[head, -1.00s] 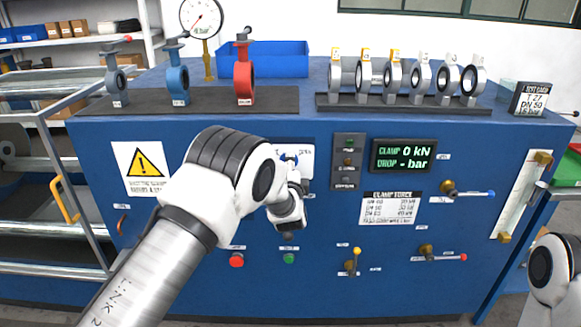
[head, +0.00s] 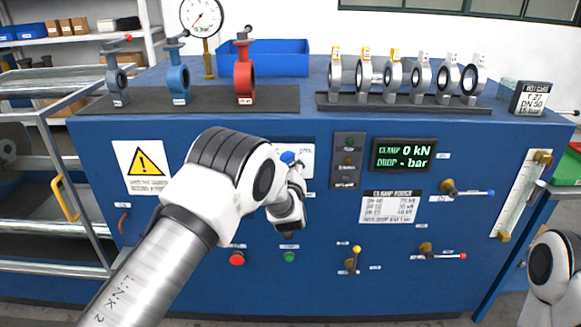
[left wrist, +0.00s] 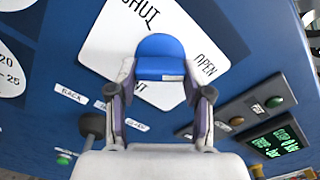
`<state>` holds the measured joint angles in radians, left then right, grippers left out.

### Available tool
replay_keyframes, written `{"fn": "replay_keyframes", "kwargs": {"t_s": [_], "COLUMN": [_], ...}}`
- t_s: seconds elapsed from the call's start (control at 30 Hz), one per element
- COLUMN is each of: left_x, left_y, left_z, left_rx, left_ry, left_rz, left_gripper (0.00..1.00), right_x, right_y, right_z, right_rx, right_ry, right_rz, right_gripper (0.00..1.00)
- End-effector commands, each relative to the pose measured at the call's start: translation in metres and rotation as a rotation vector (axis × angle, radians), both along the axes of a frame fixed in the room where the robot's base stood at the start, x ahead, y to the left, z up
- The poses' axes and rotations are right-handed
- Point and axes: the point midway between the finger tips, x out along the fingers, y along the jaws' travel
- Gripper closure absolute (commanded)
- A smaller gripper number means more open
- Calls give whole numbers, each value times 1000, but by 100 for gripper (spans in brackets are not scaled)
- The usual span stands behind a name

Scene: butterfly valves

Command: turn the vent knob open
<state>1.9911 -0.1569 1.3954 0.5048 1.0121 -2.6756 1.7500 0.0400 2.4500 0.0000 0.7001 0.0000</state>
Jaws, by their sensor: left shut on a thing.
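The vent knob (left wrist: 160,57) is blue and sits on a white plate marked SHUT, OPEN and VENT (left wrist: 205,45) in the left wrist view. In the head view the knob (head: 288,157) is a small blue shape on the front panel, partly behind my gripper. My left gripper (left wrist: 160,72) is shut on the knob, one finger on each side. In the head view the left gripper (head: 296,172) is at the panel, partly hidden by my wrist. I cannot tell the knob's exact pointing direction. My right gripper is out of view.
A red button (head: 237,258) and a green button (head: 289,257) are below my gripper. A green-lit display (head: 403,155) and several small valve levers are to the right. Coloured valves and a blue bin (head: 265,60) stand on top of the bench.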

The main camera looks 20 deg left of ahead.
Motion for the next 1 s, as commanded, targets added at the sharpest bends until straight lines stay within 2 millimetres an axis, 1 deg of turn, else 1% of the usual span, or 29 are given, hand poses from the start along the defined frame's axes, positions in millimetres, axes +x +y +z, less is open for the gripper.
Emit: {"fn": "replay_keyframes", "kwargs": {"t_s": [0.2, 0.37, 0.87, 0.9, 0.93, 1.0], "left_x": [0, 0, 0, 0, 0, 0], "left_y": [1, 1, 1, 1, 1, 1], "left_z": [0, 0, 0, 0, 0, 0], "left_rx": [106, 149, 166, 166, 166, 166], "left_ry": [30, 42, 47, 47, 47, 47], "left_rz": [1, 1, 1, 1, 1, 1], "left_gripper": [85, 85, 85, 36, 25, 25], "right_x": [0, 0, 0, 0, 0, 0], "right_y": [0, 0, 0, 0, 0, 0], "right_z": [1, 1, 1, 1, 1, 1], "right_rx": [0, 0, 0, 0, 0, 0], "right_ry": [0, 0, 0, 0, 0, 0], "right_rz": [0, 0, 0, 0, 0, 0], "right_gripper": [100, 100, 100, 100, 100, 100]}}
